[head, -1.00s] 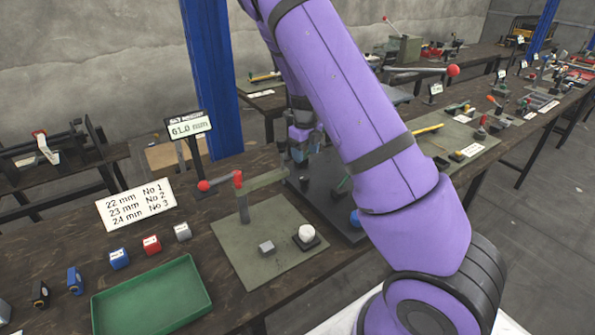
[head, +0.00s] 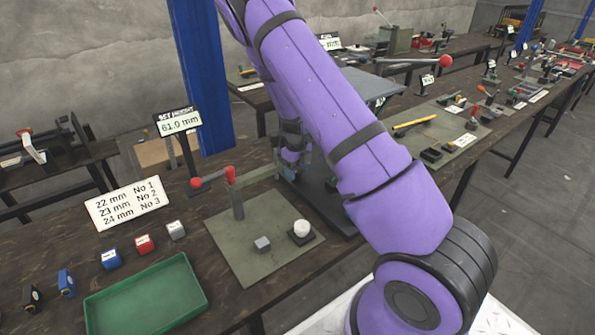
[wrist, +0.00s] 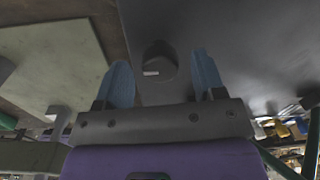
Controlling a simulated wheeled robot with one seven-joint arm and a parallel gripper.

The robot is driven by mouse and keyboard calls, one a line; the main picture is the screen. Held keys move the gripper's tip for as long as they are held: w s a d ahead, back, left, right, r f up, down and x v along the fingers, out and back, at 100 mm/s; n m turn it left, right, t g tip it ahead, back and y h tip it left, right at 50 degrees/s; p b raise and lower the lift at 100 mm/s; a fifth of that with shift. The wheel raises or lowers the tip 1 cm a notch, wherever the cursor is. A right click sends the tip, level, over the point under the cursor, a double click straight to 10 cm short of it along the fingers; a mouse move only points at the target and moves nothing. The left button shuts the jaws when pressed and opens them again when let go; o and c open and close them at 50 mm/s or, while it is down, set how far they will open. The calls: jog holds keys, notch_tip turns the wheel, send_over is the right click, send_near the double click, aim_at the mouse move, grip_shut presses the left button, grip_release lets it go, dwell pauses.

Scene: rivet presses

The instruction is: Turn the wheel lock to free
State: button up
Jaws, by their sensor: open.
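In the wrist view a short dark grey knob (wrist: 158,62) with a small pale mark lies between and beyond my fingertips; it may be the wheel lock, but I cannot read the mark. My gripper (wrist: 160,82) is open, its two blue fingers on either side of the knob's near end, apart from it as far as I can see. In the head view my gripper (head: 290,172) is low at the dark press plate (head: 326,203), behind my purple arm. The arm hides much of the press, and I cannot make out the lock there.
A display (head: 180,122) reads 61.0 mm. A green tray (head: 145,298) stands at the front left. A blue post (head: 203,80) rises behind.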

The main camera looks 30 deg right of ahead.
jog(key=shift+f, duration=0.35)
jog(key=shift+c, duration=0.4)
jog(key=c, duration=0.8)
jog(key=shift+c, duration=0.2)
